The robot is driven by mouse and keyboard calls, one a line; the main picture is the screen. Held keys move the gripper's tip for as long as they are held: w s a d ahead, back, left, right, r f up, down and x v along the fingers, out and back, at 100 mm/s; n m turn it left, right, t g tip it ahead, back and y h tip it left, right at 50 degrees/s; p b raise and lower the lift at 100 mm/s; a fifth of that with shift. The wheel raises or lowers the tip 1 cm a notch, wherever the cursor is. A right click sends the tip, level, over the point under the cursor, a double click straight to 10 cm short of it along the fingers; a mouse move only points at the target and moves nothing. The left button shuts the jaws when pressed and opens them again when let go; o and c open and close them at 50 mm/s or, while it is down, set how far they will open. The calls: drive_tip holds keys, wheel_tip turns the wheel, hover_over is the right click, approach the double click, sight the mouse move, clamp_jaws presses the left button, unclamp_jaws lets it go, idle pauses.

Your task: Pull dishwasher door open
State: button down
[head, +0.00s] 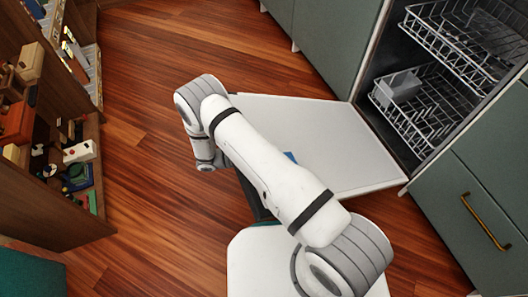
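The dishwasher door (335,140) is a pale flat panel. It is swung far down, standing out from the dishwasher (413,82) at the right. The dark cavity is exposed, with an upper wire rack (470,40) and a lower wire rack (425,105) inside. My white arm reaches from the bottom right toward the upper left, across the door. It hides the door's left and lower parts. The arm's far end is at the door's outer left side. My gripper's fingers cannot be made out, and I cannot tell whether it touches the door.
Green cabinets flank the dishwasher, with a brass-handled drawer (485,222) at the lower right. A wooden bookshelf (60,190) with small objects stands at the left. The wooden floor (140,130) between shelf and door is clear.

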drive_tip(key=shift+s+d+f, duration=0.15)
drive_tip(key=shift+s+f, duration=0.05)
drive_tip(key=shift+s, duration=0.05)
drive_tip(key=c, duration=1.7)
unclamp_jaws()
drive_tip(key=shift+c, duration=0.2)
drive_tip(key=shift+o, duration=1.4)
drive_tip(key=shift+r, duration=0.1)
drive_tip(key=shift+w, duration=0.1)
drive_tip(key=a+f+p, duration=0.1)
drive_tip(key=a, duration=0.6)
drive_tip(key=shift+w+a+f+p, duration=0.25)
drive_tip(key=shift+a+p, duration=0.05)
drive_tip(key=shift+a, duration=0.1)
drive_tip(key=shift+c, duration=0.4)
